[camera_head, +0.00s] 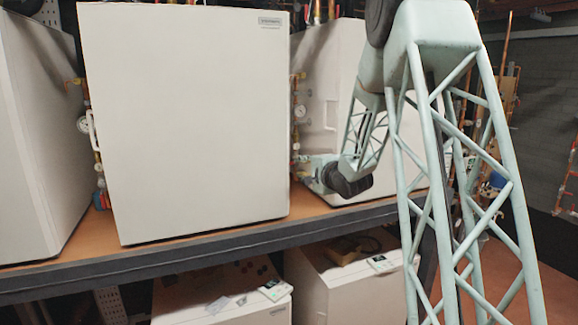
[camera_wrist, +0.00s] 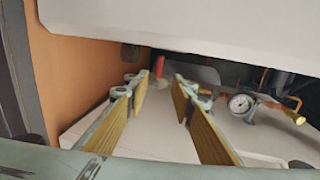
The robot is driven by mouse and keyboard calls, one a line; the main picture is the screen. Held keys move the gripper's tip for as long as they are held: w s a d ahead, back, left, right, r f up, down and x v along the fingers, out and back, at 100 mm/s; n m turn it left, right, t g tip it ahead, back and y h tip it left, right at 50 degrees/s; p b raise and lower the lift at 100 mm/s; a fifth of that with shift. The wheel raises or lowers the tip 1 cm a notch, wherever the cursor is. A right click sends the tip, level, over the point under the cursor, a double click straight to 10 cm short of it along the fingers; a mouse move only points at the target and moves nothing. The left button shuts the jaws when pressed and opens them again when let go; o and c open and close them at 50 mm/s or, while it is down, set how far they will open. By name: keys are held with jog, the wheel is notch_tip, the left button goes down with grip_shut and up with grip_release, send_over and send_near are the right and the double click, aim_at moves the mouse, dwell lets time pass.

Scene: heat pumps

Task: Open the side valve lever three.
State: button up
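In the wrist view, my gripper (camera_wrist: 158,100) is open, its two yellow-padded fingers apart with nothing between the pads. A small red lever-like part (camera_wrist: 160,66) shows just beyond the fingertips, roughly in line with the gap between them. It looks apart from the fingers. I cannot tell whether it is side valve lever three, nor its exact angle. In the head view, my arm reaches left into the gap between two white heat pumps (camera_head: 185,120) (camera_head: 330,95); the gripper is small and mostly hidden by the wrist there. Pipes and valves (camera_head: 296,110) line this gap.
A round gauge (camera_wrist: 240,103) and a brass pipe end (camera_wrist: 296,117) sit right of the fingers. The orange shelf (camera_wrist: 75,60) is at left. More valves (camera_head: 100,185) stand at the left pump's other side.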

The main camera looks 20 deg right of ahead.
jog(key=w+f+p, duration=0.2)
jog(key=w, duration=1.1)
jog(key=shift+w+d+f, duration=0.2)
jog(key=shift+d+f, duration=0.15)
jog(key=shift+d, duration=0.05)
jog(key=shift+c, duration=0.8)
grip_shut()
